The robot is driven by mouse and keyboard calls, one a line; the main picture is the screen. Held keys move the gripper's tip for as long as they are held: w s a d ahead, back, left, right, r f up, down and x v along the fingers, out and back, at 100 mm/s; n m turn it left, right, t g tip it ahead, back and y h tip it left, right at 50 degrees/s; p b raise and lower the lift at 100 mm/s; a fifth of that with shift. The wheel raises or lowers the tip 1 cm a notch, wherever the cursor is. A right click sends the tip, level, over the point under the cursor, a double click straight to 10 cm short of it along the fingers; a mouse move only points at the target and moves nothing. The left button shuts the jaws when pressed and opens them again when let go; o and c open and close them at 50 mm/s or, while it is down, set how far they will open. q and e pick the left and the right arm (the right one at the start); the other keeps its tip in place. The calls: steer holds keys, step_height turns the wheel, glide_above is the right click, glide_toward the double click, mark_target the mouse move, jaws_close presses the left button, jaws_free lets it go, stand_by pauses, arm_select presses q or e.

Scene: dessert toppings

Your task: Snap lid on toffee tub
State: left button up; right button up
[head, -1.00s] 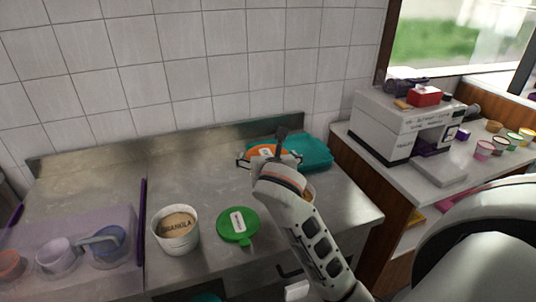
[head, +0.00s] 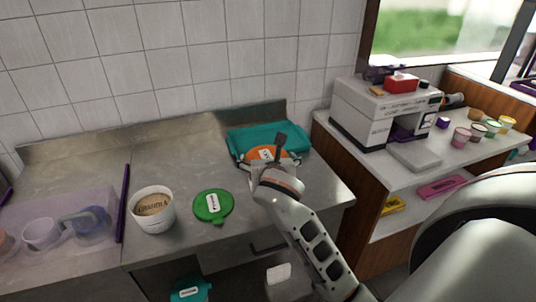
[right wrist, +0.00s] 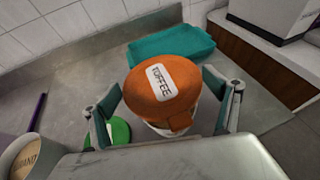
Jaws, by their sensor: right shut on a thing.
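My right gripper (head: 272,160) is shut on the orange toffee lid (head: 262,154), with a finger on either side of it. In the right wrist view the lid (right wrist: 163,78) shows its white TOFFEE label, its tab towards the camera. A white tub (right wrist: 160,129) shows partly below the lid and between the fingers (right wrist: 160,105). The lid covers most of its rim, so I cannot tell whether the two touch. In the head view my gripper and wrist hide this tub. My left gripper is not in view.
An open granola tub (head: 153,207) and a green lid (head: 213,205) are on the steel bench to the left. A purple strip (head: 123,204) and a clear bin (head: 68,215) are farther left.

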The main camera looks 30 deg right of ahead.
steer(key=shift+f, duration=2.35)
steer(key=shift+f, duration=0.4)
stand_by(1.2)
steer(key=o, duration=0.7)
steer(key=shift+o, duration=0.2)
steer(key=shift+r, duration=3)
jaws_close()
